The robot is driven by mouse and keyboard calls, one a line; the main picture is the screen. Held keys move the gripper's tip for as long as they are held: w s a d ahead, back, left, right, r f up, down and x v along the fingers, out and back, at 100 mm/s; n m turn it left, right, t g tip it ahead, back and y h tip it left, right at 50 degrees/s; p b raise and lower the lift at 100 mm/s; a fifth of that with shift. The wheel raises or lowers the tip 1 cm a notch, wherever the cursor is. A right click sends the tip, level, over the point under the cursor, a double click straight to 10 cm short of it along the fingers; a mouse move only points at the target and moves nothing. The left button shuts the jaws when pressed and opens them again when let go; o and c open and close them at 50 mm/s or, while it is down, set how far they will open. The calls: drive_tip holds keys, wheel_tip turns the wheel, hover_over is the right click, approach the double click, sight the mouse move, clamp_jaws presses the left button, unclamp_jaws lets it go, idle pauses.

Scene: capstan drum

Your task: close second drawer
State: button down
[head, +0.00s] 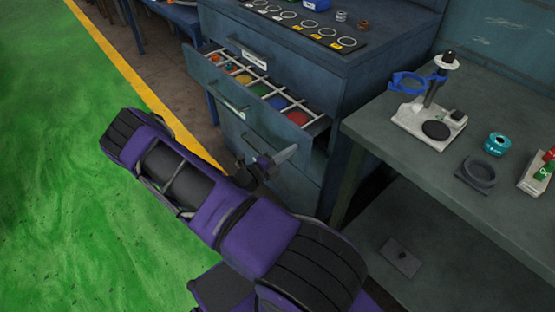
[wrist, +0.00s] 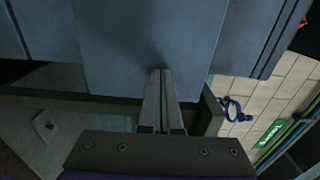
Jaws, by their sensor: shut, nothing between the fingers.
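The second drawer (head: 318,126) of the blue-grey cabinet (head: 345,75) stands pulled out below the closed top drawer. Its divided inside shows orange, yellow, green, blue and red compartments. My gripper (head: 290,153) is shut and empty, close to the right end of the open drawer's front and low on it in the head view. In the wrist view the shut fingertips (wrist: 161,72) point at a flat blue-grey panel (wrist: 150,35). I cannot tell whether they touch it.
A grey workbench (head: 400,150) stands to the right, with a white stand (head: 430,120), a teal round item (head: 497,144) and a dark dish (head: 478,172) on it. Green floor with a yellow line (head: 130,75) lies open to the left.

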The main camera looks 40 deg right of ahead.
sight(315, 135)
drive_tip(key=d+b, duration=0.1)
drive_tip(key=d, duration=1)
drive_tip(key=shift+w, duration=0.15)
drive_tip(key=shift+d+r, duration=0.15)
drive_tip(key=shift+d, duration=0.3)
drive_tip(key=shift+a+p, duration=0.3)
drive_tip(key=shift+a, duration=0.2)
drive_tip(key=a+p, duration=0.1)
drive_tip(key=a, duration=1.2)
drive_tip(key=shift+s+a, duration=0.2)
drive_tip(key=shift+a, duration=0.1)
